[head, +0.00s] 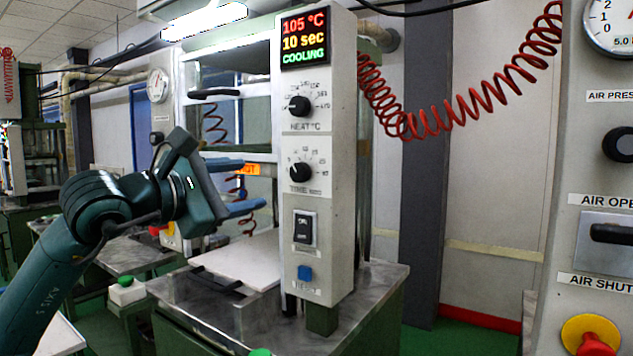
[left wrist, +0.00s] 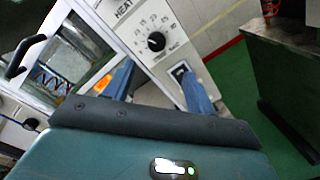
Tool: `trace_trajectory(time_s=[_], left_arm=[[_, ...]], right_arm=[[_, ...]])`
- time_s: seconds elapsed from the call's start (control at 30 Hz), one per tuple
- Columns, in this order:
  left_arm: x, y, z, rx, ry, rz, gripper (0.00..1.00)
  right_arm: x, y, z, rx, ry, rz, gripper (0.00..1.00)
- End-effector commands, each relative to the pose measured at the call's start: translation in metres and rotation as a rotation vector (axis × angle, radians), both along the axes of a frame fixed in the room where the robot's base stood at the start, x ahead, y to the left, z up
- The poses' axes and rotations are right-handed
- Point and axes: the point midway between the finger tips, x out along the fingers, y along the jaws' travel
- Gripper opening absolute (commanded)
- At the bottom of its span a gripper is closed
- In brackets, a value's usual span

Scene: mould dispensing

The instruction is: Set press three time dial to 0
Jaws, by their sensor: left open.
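The press's time dial (head: 301,172) is a black round knob with a numbered scale, on the grey control column below the heat dial (head: 299,105). The time dial also shows in the left wrist view (left wrist: 156,41), beyond the fingers. Its exact setting is too small to read. The display (head: 305,38) reads 105 °C, 10 sec, COOLING. My left gripper (head: 254,184) is open and empty, just left of the time dial and apart from it. Its two blue fingers (left wrist: 160,80) are spread in the left wrist view. My right gripper is not in view.
Below the time dial are a black rocker switch (head: 304,229) and a blue button (head: 305,273). The press plate (head: 245,262) lies below my left gripper. A red coiled hose (head: 470,115) hangs at the right. An air panel (head: 600,230) stands at the right edge.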

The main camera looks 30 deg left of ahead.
Motion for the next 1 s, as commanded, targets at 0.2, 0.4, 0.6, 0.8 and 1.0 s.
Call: trace_trajectory(time_s=[0.2, 0.4, 0.6, 0.8, 1.0], left_arm=[[0.014, 0.002, 0.009, 0.015, -0.009, 0.021, 0.56], [0.05, -0.003, 0.011, 0.011, -0.009, 0.018, 0.56], [0.092, -0.009, 0.009, 0.008, -0.008, 0.017, 0.56], [0.119, -0.012, 0.006, 0.011, -0.009, 0.016, 0.56], [0.128, -0.014, 0.004, 0.014, -0.009, 0.017, 0.56]], right_arm=[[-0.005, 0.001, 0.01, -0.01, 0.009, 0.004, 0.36], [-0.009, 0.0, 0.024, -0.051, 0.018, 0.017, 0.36], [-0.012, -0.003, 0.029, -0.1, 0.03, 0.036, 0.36], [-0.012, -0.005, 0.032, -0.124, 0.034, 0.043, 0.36], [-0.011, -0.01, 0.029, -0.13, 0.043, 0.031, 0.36]])
